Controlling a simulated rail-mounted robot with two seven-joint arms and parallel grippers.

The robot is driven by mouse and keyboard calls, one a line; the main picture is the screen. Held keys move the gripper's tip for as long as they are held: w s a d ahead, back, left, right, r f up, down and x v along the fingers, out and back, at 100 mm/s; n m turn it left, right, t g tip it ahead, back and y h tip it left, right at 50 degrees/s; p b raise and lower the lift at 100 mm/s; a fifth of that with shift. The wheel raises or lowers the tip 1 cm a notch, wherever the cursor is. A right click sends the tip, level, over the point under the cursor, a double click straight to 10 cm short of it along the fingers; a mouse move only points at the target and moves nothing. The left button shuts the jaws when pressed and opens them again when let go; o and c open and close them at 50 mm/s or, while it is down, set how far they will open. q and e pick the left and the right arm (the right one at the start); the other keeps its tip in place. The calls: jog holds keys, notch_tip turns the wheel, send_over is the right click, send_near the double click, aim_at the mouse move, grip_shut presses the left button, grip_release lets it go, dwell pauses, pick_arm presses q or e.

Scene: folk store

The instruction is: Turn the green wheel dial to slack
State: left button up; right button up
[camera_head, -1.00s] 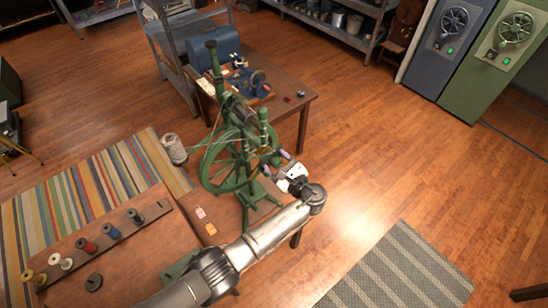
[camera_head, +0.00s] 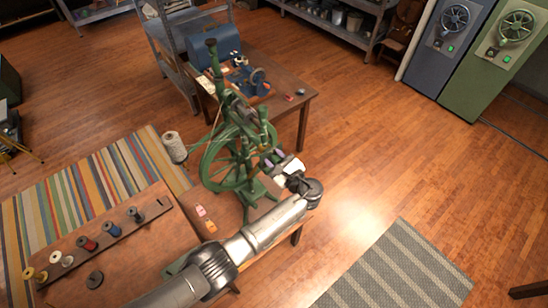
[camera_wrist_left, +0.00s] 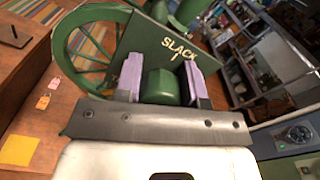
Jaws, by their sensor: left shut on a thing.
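The green spinning wheel (camera_head: 222,162) stands upright on a low wooden table, with its large spoked wheel facing me. In the left wrist view, a green plate (camera_wrist_left: 147,42) carries the word SLACK and a short tick mark. The green dial (camera_wrist_left: 160,87) sits in front of this plate, below the word. My left gripper (camera_head: 273,159) reaches the right side of the spinning wheel. Its purple fingers (camera_wrist_left: 163,78) are shut on the dial, one on each side. Any mark on the dial itself is hidden from me. My right gripper is not in view.
A rack of thread spools (camera_head: 110,236) lies on the table at the lower left. A white cone of yarn (camera_head: 174,146) stands beside the wheel. Behind is a wooden table (camera_head: 300,108) with a blue device. Open floor lies to the right.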

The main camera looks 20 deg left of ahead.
pick_arm(q)
jog(key=shift+c, duration=0.3)
jog(key=shift+f+n+b, duration=0.1)
jog(key=shift+n+b, duration=0.2)
jog(key=shift+b, duration=0.05)
jog(key=shift+f+n+b, duration=0.1)
jog(key=shift+n+b, duration=0.85)
jog(key=shift+n, duration=0.05)
jog(key=n+b, duration=0.9)
jog(key=b, duration=0.1)
jog(key=shift+f, duration=0.2)
jog(key=n+b, duration=1)
jog(key=b, duration=0.4)
jog(key=shift+r+n+b, duration=0.15)
jog(key=shift+n+b, duration=0.75)
jog(key=shift+b, duration=0.25)
jog(key=shift+r+n+b, duration=0.1)
jog(key=shift+n+b, duration=0.2)
jog(key=shift+b, duration=0.1)
jog(key=shift+r, duration=0.1)
